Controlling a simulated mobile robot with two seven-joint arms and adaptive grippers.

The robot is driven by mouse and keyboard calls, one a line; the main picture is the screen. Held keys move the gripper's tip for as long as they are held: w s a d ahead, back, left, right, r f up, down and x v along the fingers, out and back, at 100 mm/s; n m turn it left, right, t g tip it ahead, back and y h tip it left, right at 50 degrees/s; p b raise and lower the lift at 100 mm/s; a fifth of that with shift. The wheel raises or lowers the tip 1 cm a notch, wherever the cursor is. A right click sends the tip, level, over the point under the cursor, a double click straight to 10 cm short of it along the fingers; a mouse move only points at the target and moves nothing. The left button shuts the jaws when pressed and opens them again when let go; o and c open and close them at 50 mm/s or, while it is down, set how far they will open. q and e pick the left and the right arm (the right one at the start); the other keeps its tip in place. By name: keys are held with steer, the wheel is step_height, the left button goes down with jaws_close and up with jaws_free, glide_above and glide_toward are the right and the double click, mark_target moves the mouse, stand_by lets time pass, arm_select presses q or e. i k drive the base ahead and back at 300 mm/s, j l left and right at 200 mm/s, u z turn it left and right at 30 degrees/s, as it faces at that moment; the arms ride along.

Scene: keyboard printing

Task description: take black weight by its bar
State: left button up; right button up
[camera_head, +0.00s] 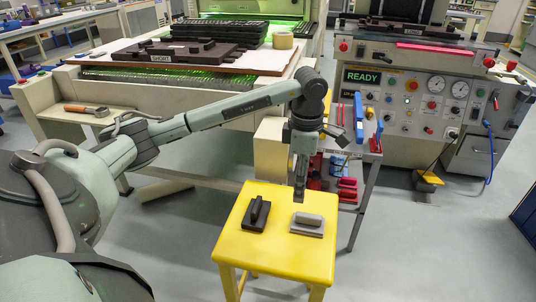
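The black weight (249,222) lies on the left half of the yellow stool's top (277,257). It has a flat dark base with a raised bar (257,212) along its top. My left gripper (299,196) points down over the back right part of the stool, to the right of the black weight and apart from it. Its fingers look narrow from this side, so I cannot tell whether they are open or shut. I see nothing hanging from them. My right gripper is not in view.
A grey weight (307,222) lies on the stool's right half, just below my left gripper in the picture. A side table with red and blue tools (350,190) stands close behind on the right. The stool's front is bare.

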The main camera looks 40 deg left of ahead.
mark_target(256, 216)
steer(key=u, duration=1.4)
